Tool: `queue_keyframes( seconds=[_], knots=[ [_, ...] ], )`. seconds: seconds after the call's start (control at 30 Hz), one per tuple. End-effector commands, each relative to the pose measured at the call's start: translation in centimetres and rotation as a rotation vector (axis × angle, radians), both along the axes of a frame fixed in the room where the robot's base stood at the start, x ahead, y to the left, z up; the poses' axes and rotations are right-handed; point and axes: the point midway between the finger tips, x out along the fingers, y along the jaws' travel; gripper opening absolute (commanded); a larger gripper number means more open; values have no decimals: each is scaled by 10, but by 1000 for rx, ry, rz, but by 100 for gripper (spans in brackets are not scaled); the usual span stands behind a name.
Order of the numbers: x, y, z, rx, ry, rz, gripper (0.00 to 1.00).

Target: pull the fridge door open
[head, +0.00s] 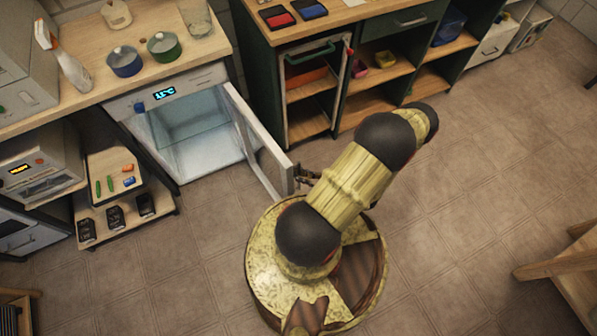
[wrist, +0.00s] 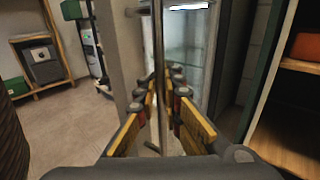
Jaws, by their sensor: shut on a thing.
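The fridge (head: 172,84) stands under the wooden counter, with a lit blue display on its top panel and a pale, empty-looking interior. Its white-framed door (head: 272,163) stands wide open, swung out into the room from the right side. My gripper (head: 306,177) is at the door's free edge, partly hidden by my arm. In the wrist view my gripper (wrist: 161,108) has its yellow-padded fingers on either side of the upright metal door handle (wrist: 158,62) and is shut on it.
A dark green cabinet (head: 262,95) with open shelves stands right of the fridge, close to the open door. A low shelf unit (head: 118,205) with small items stands left of it. A wooden stool-like piece (head: 555,268) stands at far right.

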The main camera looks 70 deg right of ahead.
Motion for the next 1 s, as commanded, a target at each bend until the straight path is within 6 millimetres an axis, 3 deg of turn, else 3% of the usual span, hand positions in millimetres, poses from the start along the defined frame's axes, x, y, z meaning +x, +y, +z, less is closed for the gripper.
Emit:
queue_keyframes(
  seconds=[0.53, 0.57, 0.8, 1.0],
  knots=[
    [0, 1, -1, 1, 2, 0, 0],
    [0, 1, -1, 1, 2, 0, 9],
    [0, 0, -1, 0, 1, -1, 23],
    [0, 0, 0, -1, 1, -2, 25]
  ],
)
